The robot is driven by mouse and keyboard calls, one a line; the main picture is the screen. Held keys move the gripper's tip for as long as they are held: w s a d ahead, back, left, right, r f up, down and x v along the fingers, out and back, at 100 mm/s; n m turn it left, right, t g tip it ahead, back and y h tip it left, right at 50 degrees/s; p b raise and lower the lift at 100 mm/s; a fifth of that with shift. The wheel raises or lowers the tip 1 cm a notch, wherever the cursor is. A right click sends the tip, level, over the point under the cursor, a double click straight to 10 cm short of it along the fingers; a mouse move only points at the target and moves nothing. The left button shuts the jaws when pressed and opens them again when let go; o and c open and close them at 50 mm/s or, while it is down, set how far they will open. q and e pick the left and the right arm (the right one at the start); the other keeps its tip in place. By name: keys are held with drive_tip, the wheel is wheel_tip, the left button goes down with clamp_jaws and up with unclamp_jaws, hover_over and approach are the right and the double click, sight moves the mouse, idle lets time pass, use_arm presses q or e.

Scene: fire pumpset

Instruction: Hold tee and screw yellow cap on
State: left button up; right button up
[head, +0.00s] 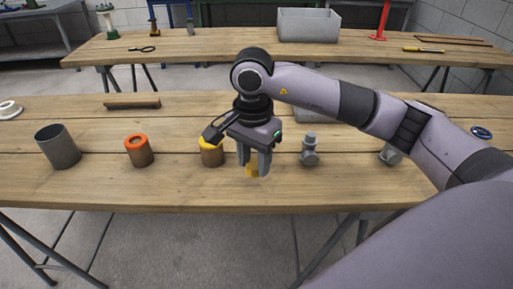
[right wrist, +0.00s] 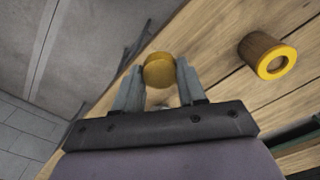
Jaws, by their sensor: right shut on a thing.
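My right gripper (head: 254,174) points down over the front part of the near table, shut on the yellow cap (head: 251,169). In the right wrist view the cap (right wrist: 159,70) sits between the two fingertips (right wrist: 160,84). A grey tee-shaped fitting (head: 310,150) stands upright on the table, to the right of the gripper and apart from it. Nothing is holding the tee. My left gripper is not in view.
A brown cylinder with a yellow ring top (head: 211,153) stands just left of the gripper. Further left are an orange-ringed cylinder (head: 139,153) and a grey cup (head: 58,150). Another grey fitting (head: 389,154) is partly hidden by my right arm. The table's front strip is clear.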

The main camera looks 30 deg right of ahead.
drive_tip(key=n, duration=0.2)
drive_tip(key=f+n, duration=0.1)
drive_tip(key=n, duration=0.1)
drive_tip(key=s+a+n, duration=0.1)
drive_tip(key=n, duration=0.1)
drive_tip(key=shift+f, duration=0.15)
drive_tip(key=n, duration=0.2)
drive_tip(key=a+n, duration=0.1)
drive_tip(key=n, duration=0.2)
drive_tip(key=s+f+n, duration=0.1)
drive_tip(key=n, duration=0.1)
drive_tip(key=shift+s+a+f+n, duration=0.1)
drive_tip(key=shift+a+n, duration=0.05)
drive_tip(key=shift+n, duration=0.15)
